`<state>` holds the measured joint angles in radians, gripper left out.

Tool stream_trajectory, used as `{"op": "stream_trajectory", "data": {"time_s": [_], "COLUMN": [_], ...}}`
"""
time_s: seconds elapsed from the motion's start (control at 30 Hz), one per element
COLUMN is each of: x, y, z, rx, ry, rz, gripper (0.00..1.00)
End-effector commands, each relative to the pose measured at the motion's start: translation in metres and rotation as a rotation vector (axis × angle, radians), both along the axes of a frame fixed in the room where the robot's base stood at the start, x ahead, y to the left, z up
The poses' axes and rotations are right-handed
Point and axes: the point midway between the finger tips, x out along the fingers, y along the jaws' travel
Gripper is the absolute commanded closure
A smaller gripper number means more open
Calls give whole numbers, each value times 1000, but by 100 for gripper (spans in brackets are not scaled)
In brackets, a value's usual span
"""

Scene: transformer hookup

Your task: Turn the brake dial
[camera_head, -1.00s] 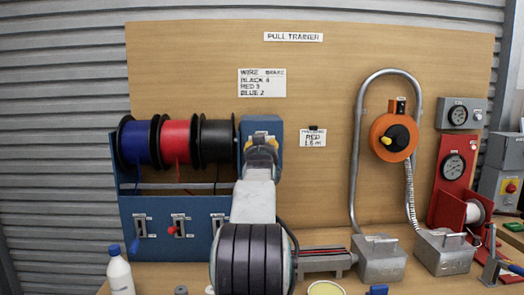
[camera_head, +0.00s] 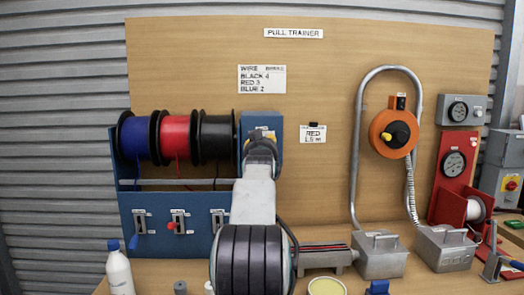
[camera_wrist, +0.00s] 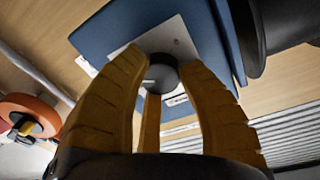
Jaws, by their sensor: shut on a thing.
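The brake dial (camera_wrist: 162,77) is a round dark knob with a pale pointer mark, on a light plate on the blue box (camera_wrist: 105,35), in the wrist view. My gripper (camera_wrist: 165,66) has its yellow-brown fingers around the knob, shut on it. In the head view the blue box (camera_head: 247,122) stands right of the wire spools, and my gripper (camera_head: 262,145) and arm cover the dial. A white card (camera_head: 262,79) above lists wire and brake: black 4, red 3, blue 2. A smaller card (camera_head: 313,133) reads red, 1.5 m.
Blue (camera_head: 136,138), red (camera_head: 175,137) and black (camera_head: 216,136) spools hang on the rack left of my arm. Levers sit on the blue panel (camera_head: 157,215) below. An orange reel (camera_head: 392,134), a bent pipe (camera_head: 357,150) and grey boxes (camera_head: 379,257) stand to the right.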

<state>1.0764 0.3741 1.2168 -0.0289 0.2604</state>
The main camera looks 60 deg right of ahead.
Motion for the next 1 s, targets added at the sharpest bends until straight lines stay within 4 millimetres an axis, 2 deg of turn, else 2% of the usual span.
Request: {"op": "stream_trajectory", "data": {"time_s": [0.5, 1.0], "x": [1, 2], "y": [2, 3], "z": [5, 7], "rx": [-220, -296], "ry": [311, 427], "rz": [-10, -14], "gripper": [97, 97]}}
